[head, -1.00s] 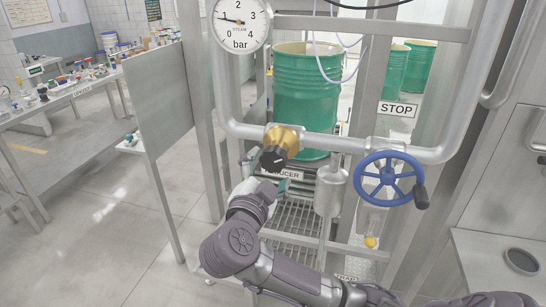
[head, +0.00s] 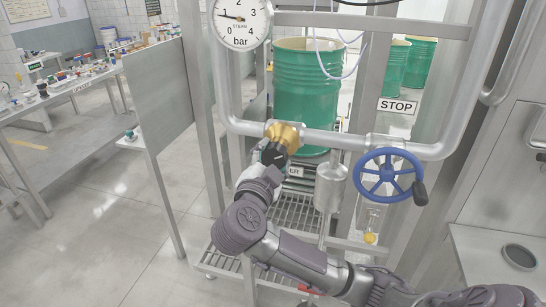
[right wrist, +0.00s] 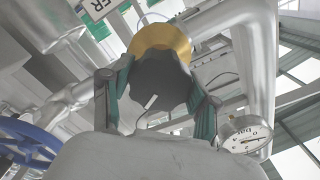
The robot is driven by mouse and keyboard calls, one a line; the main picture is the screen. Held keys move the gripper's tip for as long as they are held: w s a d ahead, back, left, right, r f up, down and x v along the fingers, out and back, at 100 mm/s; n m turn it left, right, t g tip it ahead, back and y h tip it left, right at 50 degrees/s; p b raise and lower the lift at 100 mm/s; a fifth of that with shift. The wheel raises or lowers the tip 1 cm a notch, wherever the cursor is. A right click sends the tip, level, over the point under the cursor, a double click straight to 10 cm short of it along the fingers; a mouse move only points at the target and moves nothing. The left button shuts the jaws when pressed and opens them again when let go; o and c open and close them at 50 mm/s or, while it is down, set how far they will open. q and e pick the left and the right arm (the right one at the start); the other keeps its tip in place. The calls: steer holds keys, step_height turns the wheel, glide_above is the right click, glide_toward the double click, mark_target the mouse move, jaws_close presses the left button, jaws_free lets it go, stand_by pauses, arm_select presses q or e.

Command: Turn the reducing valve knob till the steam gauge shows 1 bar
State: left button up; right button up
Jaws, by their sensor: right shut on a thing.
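The steam gauge (head: 241,20) is at the top left of the pipe frame in the head view. Its needle points left, close to the 1 mark. It also shows in the right wrist view (right wrist: 246,137). The black reducing valve knob (right wrist: 160,82) has a white pointer line and sits on a brass valve body (head: 284,135). My right gripper (head: 270,158) is at the knob from below and in front. In the right wrist view its two fingers lie on either side of the knob, shut on it. In the head view the gripper partly hides the knob. My left gripper is not in view.
A blue handwheel (head: 389,176) is on the pipe right of the knob. A silver cylinder (head: 331,186) hangs between them. A green drum (head: 305,95) stands behind the pipe. A REDUCER label is partly hidden behind my gripper. Open floor lies at left.

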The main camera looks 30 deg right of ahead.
steer(key=m+p, duration=0.1)
steer(key=m, duration=0.2)
steer(key=o, duration=1.2)
steer(key=shift+c, duration=0.2)
steer(key=v, duration=1.2)
